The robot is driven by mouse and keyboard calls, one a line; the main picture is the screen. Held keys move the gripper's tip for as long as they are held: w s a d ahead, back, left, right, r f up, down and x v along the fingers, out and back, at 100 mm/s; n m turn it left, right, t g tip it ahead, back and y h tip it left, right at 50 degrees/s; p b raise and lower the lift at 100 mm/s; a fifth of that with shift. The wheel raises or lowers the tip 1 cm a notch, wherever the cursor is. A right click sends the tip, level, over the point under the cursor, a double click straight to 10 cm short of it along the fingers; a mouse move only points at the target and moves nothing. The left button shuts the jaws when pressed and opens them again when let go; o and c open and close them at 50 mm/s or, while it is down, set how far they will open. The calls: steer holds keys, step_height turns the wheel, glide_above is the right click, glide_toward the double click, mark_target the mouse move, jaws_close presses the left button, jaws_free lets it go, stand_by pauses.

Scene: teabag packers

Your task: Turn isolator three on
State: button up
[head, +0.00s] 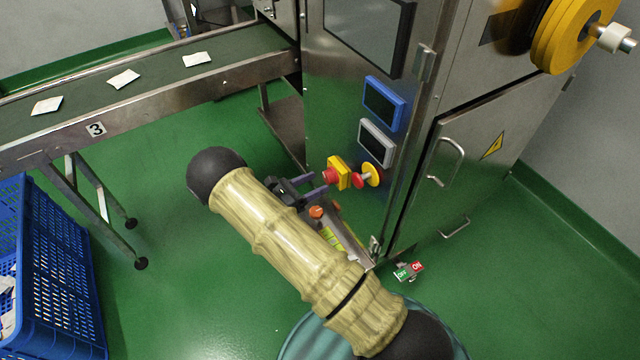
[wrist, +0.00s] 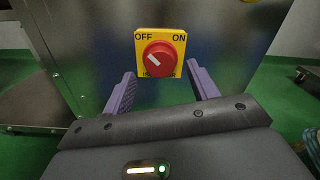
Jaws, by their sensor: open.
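The isolator switch (wrist: 173,36) is a yellow square plate marked OFF at upper left and ON at upper right, with a round red knob (wrist: 157,60). A white mark on the knob points up and left, towards OFF. In the head view the isolator (head: 342,170) sits low on the steel machine's face. A "3" label (head: 95,129) is on the conveyor side. My gripper (head: 318,186) is open in front of the isolator. In the wrist view my gripper (wrist: 161,82) has its purple fingers spread either side of the plate, apparently short of the knob.
A red button on a yellow disc (head: 372,173) is just right of the isolator. Blue (head: 384,103) and grey (head: 376,142) panels are above. A red-green OFF/ON piece (head: 408,271) is lower right. A blue crate (head: 55,270) stands left; green floor between is clear.

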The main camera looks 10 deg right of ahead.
mark_target(330, 177)
steer(key=shift+x, duration=1.25)
steer(key=c, duration=1)
